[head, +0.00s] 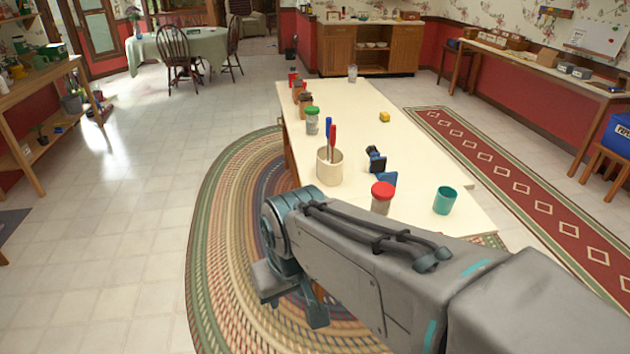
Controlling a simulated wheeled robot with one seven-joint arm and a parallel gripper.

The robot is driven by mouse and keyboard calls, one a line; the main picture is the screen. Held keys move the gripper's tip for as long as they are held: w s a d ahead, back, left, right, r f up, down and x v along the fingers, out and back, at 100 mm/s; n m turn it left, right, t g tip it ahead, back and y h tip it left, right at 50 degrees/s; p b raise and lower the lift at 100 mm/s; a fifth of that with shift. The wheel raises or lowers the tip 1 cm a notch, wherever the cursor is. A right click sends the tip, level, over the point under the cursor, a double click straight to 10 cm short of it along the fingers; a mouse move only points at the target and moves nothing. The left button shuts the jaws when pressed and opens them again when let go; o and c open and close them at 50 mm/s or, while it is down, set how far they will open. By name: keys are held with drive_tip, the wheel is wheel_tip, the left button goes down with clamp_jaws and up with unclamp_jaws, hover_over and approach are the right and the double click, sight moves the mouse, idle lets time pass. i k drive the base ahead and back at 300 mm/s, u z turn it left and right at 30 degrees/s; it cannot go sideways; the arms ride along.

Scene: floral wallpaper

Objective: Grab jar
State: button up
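Several jars stand on the long cream table (430,140). The nearest is a clear jar with a red lid (382,197), its lower part hidden by my arm. A clear jar with a green lid (312,120) stands farther back by the left edge. A plain clear jar (352,73) is at the far end. Small jars or pots (305,104) line the far left edge. Which jar is meant cannot be told. My gripper (292,300) hangs left of the table's near end, over the braided rug, apart from the jars. Its fingers are partly hidden and their opening is unclear.
A cream crock with tools (329,166), a dark blue device (376,160) and a teal cup (444,200) stand near the red-lidded jar. The table's right middle is bare. Open floor (150,200) lies left.

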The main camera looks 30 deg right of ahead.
sight(381, 207)
drive_tip(key=z, duration=0.25)
drive_tip(key=i, duration=0.85)
drive_tip(key=z, duration=1.1)
drive_tip(key=i, duration=0.45)
drive_tip(key=z, duration=0.45)
